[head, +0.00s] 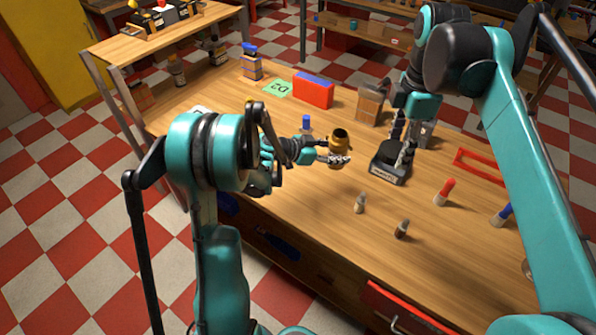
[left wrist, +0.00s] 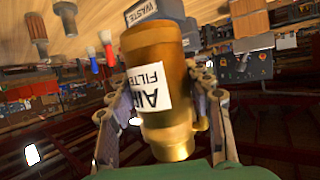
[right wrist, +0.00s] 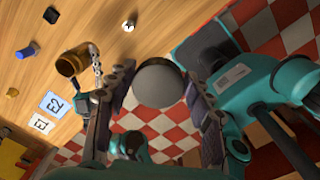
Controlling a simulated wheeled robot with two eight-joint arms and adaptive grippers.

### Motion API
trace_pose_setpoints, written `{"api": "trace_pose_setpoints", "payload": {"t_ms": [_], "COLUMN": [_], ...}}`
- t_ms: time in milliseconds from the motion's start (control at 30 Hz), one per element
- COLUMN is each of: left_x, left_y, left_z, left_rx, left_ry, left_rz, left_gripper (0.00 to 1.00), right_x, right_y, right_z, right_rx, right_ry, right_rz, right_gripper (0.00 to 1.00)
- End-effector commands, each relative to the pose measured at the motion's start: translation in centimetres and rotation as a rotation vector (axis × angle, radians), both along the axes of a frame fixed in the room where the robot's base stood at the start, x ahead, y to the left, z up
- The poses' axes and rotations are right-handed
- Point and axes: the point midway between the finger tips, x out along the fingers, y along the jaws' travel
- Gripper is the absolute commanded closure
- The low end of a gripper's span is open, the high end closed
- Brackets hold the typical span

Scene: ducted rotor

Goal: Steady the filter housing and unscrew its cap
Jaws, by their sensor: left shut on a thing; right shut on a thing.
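The brass filter housing (head: 338,141) stands upright above the table with a dark open top. In the left wrist view the housing (left wrist: 158,90) fills the middle, its "AIR FILTER" label showing. My left gripper (head: 332,158) is shut around its lower body, one finger on each side. My right gripper (head: 402,148) is apart from the housing, to its right, low over a dark bin. In the right wrist view a round grey thing (right wrist: 158,83), seemingly the cap, sits between its fingers. There the housing (right wrist: 72,63) lies off to the left.
The dark bin (head: 388,174) is labelled, and its label reads "WASTE" in the left wrist view (left wrist: 141,11). A red box (head: 313,93) and a brown bin (head: 369,101) stand behind.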

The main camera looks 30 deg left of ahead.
Motion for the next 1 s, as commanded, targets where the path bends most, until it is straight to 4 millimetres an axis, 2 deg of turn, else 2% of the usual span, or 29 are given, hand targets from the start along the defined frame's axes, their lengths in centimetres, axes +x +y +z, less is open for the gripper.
{"api": "trace_pose_setpoints", "payload": {"t_ms": [33, 267, 367, 500, 700, 833, 1000], "left_x": [0.4, 1.1, 1.0, 1.0, 0.8, 0.8, 0.7], "left_y": [1.2, 4.0, 5.9, 9.3, 13.3, 14.6, 14.9], "left_z": [-0.6, -2.5, -3.7, -5.9, -8.2, -8.9, -9.8], "left_rx": [-0.001, -0.001, -0.001, -0.001, -0.001, 0.000, 0.000], "left_ry": [-0.001, -0.003, -0.003, -0.003, -0.003, -0.004, -0.004], "left_rz": [0.004, 0.008, 0.009, 0.011, 0.009, 0.007, 0.006], "left_gripper": [1.00, 1.00, 1.00, 1.00, 1.00, 1.00, 1.00], "right_x": [0.0, 0.0, 0.0, 0.0, 0.0, 0.0, 0.0], "right_y": [0.0, 0.0, 0.0, 0.0, 0.0, 0.0, 0.0], "right_z": [0.0, -0.3, -1.0, -2.3, -3.6, -3.9, -4.4], "right_rx": [0.000, 0.000, 0.000, 0.000, 0.000, 0.000, 0.000], "right_ry": [0.000, 0.000, 0.000, 0.000, 0.000, 0.000, 0.000], "right_rz": [0.000, 0.000, 0.000, 0.000, 0.000, 0.000, 0.000], "right_gripper": [0.83, 0.83, 0.83, 0.83, 0.83, 0.83, 0.83]}}
